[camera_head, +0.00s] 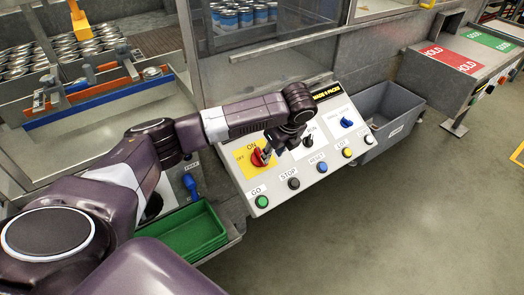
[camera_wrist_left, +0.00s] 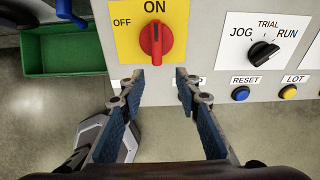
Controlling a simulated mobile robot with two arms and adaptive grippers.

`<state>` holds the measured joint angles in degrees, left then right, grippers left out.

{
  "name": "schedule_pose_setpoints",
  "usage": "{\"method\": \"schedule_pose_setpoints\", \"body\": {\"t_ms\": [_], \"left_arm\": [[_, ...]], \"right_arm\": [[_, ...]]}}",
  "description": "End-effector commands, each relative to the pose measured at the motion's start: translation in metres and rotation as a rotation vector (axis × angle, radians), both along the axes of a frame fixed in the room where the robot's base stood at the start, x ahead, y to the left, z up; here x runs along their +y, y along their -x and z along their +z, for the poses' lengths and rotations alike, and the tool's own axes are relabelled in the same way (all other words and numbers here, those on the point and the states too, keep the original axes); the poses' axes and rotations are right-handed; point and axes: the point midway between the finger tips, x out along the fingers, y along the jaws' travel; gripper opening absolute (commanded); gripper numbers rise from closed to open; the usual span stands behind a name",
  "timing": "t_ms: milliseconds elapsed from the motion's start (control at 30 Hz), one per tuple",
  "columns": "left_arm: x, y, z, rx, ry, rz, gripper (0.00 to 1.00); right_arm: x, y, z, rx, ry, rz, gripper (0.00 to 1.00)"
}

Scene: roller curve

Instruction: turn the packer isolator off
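The packer isolator is a red rotary knob (camera_head: 257,157) on a yellow plate (camera_head: 241,158) at the left of the sloped control panel. My right gripper is not in view.
The panel also has a green GO button (camera_head: 262,201), a black STOP button (camera_head: 294,183), a blue RESET button (camera_wrist_left: 241,93), a yellow LOT button (camera_wrist_left: 287,92) and a black JOG/TRIAL/RUN selector (camera_wrist_left: 263,53). A green tray (camera_head: 190,236) lies left; a grey bin (camera_head: 388,118) stands right.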

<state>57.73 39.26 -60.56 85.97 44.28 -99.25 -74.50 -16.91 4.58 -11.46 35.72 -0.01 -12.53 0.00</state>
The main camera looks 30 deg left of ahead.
Motion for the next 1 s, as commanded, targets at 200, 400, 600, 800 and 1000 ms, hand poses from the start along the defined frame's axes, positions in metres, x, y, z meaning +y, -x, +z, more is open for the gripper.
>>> {"method": "schedule_pose_setpoints", "body": {"t_ms": [200,400,600,800,1000], "left_arm": [[0.027,-0.007,0.021,0.026,-0.041,-0.019,0.3],[0.037,-0.01,-0.003,0.03,-0.044,-0.019,0.3],[0.048,-0.015,-0.032,0.028,-0.043,-0.017,0.3],[0.053,-0.018,-0.046,0.024,-0.042,-0.02,0.3],[0.054,-0.018,-0.048,0.024,-0.042,-0.02,0.3]], "right_arm": [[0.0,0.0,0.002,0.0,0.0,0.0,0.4],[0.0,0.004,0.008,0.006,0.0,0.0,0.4],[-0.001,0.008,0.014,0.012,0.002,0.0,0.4],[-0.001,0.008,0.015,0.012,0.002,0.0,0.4],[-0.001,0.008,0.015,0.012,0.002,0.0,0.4]]}}
